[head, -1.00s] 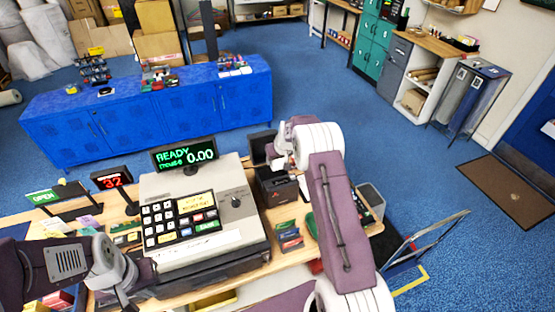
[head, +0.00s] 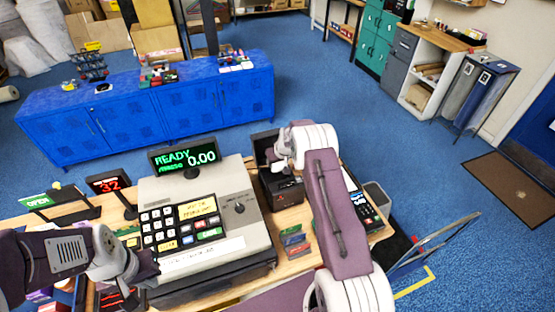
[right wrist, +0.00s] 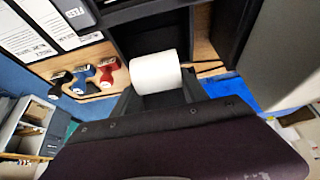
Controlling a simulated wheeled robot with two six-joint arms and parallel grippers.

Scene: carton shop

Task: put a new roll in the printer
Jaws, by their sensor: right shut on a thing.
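The receipt printer (head: 283,190) is a dark box on the counter, right of the cash register, with its lid (head: 264,146) raised. My right gripper (head: 279,163) is over the printer, partly hidden by its own wrist. In the right wrist view, a white paper roll (right wrist: 158,72) sits between the dark fingers of my right gripper (right wrist: 157,90), which is shut on it. A dark recess shows behind the roll. I cannot tell whether the roll touches the printer. My left gripper (head: 140,268) is by the register's front left corner; its fingers are not clear.
The cash register (head: 195,222) with its green display (head: 186,156) fills the counter's middle. A card terminal (head: 364,208) stands right of my right arm. Small coloured cards (head: 296,241) stand in front of the printer. Blue cabinets (head: 150,108) stand across open floor.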

